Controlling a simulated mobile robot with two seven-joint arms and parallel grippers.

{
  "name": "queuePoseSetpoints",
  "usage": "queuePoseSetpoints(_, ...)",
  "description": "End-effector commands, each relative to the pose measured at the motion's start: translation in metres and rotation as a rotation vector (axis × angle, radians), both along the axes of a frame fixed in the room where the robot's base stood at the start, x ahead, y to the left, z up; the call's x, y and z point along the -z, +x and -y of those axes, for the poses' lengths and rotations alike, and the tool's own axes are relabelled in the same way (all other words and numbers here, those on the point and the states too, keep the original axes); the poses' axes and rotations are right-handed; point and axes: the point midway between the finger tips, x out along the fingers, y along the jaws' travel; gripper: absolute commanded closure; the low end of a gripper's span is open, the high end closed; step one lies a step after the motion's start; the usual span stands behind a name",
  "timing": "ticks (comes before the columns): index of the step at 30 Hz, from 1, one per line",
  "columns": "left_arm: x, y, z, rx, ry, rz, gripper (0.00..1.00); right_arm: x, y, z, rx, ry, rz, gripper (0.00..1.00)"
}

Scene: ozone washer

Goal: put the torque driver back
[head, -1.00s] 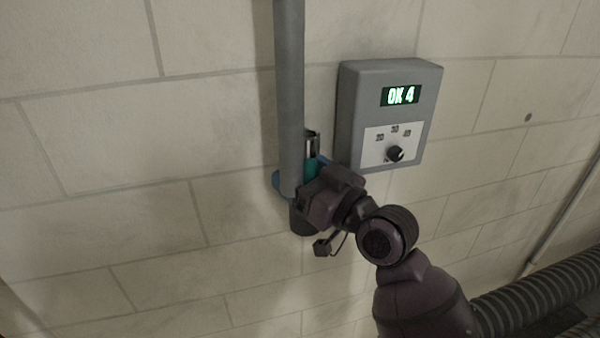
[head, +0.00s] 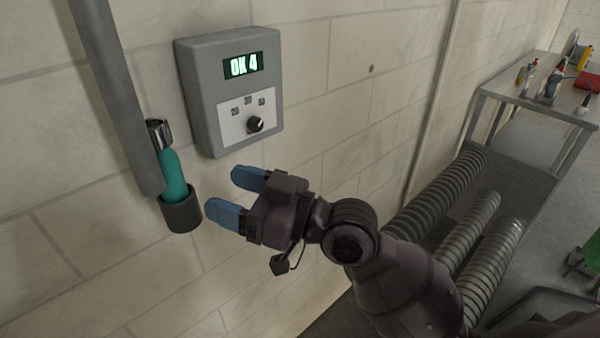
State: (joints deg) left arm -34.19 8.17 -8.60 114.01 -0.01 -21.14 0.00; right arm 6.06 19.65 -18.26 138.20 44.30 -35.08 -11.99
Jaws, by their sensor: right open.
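The torque driver (head: 174,177) has a teal handle and a metal upper end. It stands nearly upright in a dark grey cup-like holder (head: 182,214) on the wall, beside a grey vertical pipe. My right gripper (head: 228,196) has blue fingertips and is open and empty. It is to the right of the driver and holder, apart from both. The lower end of the driver is hidden inside the holder. My left gripper is not in view.
A grey control box (head: 229,91) on the wall above my right gripper reads "OK 4" and has a black knob (head: 255,124). The grey pipe (head: 113,90) runs just left of the driver. Ribbed hoses (head: 437,197) and a table (head: 533,95) with bottles are at right.

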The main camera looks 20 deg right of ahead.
Motion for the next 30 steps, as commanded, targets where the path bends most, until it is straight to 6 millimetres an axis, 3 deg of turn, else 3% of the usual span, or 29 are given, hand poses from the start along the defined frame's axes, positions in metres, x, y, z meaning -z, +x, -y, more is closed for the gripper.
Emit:
queuePoseSetpoints(4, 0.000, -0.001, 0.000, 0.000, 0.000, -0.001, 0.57, 0.005, 0.002, 0.002, 0.012, 0.000, -0.009, 0.34)
queuePoseSetpoints(7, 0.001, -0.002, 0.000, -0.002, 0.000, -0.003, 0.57, 0.026, 0.010, 0.013, 0.070, -0.005, -0.051, 0.34)
queuePoseSetpoints(11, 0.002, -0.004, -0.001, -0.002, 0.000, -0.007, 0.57, 0.087, 0.022, 0.044, 0.225, -0.028, -0.154, 0.34)
queuePoseSetpoints(14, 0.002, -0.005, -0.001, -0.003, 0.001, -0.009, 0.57, 0.149, 0.021, 0.076, 0.366, -0.067, -0.251, 0.34)
queuePoseSetpoints(19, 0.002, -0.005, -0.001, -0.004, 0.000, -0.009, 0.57, 0.254, -0.011, 0.130, 0.578, -0.170, -0.410, 0.34)
queuePoseSetpoints(24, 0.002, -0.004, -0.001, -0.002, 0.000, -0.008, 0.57, 0.338, -0.068, 0.172, 0.725, -0.291, -0.543, 0.34)
queuePoseSetpoints(27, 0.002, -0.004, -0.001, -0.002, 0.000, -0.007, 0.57, 0.369, -0.097, 0.188, 0.775, -0.347, -0.594, 0.34)
queuePoseSetpoints(30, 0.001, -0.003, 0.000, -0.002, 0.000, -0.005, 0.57, 0.385, -0.115, 0.196, 0.800, -0.379, -0.622, 0.34)
